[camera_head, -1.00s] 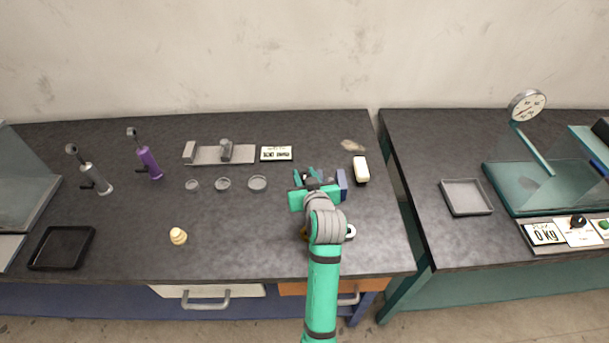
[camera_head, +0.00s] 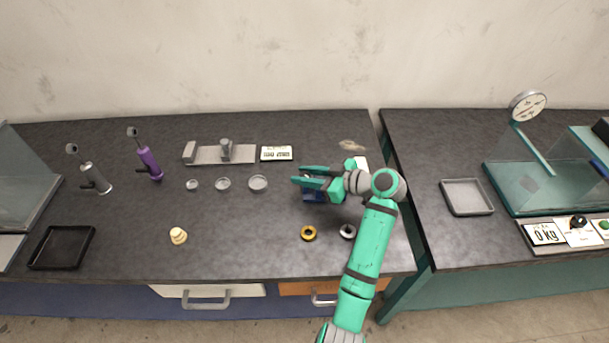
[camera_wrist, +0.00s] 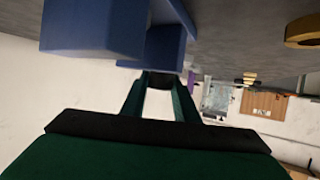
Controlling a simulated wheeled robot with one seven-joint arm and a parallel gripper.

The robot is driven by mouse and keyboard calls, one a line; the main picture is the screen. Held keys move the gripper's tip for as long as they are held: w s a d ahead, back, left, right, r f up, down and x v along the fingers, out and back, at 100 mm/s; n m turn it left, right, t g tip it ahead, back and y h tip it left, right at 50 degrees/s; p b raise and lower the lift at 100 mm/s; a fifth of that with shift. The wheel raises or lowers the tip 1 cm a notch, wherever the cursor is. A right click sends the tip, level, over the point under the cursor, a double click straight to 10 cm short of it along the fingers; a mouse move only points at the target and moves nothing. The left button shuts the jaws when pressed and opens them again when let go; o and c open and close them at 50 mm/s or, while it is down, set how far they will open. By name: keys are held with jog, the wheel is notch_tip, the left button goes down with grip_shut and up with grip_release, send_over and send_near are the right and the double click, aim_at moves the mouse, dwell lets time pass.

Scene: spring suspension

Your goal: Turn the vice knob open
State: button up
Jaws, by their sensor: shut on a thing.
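The blue vice (camera_head: 313,196) stands on the dark bench, largely covered by my gripper in the head view. In the wrist view two blue vice blocks (camera_wrist: 95,25) show at the upper left, close to my fingers. My gripper (camera_head: 296,175) lies sideways over the vice, its fingers pointing left. In the wrist view the fingers (camera_wrist: 160,78) come together around a small dark piece, which looks like the vice knob (camera_wrist: 163,80). The knob is hidden in the head view, and its turn angle cannot be told.
A gold ring (camera_head: 308,233) and a silver ring (camera_head: 348,231) lie in front of the vice. Small round dishes (camera_head: 223,184) and a display (camera_head: 276,153) are to the left and back.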

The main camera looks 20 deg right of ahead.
jog(key=n+g+y, duration=0.3)
jog(key=n+g, duration=0.1)
jog(key=shift+n+g, duration=0.3)
jog(key=shift+s+f+n+g+y, duration=0.1)
jog(key=shift+n+g+y, duration=0.5)
jog(key=shift+n+g, duration=1.85)
jog(key=shift+a+g, duration=0.15)
jog(key=shift+g, duration=0.2)
jog(key=o, duration=0.8)
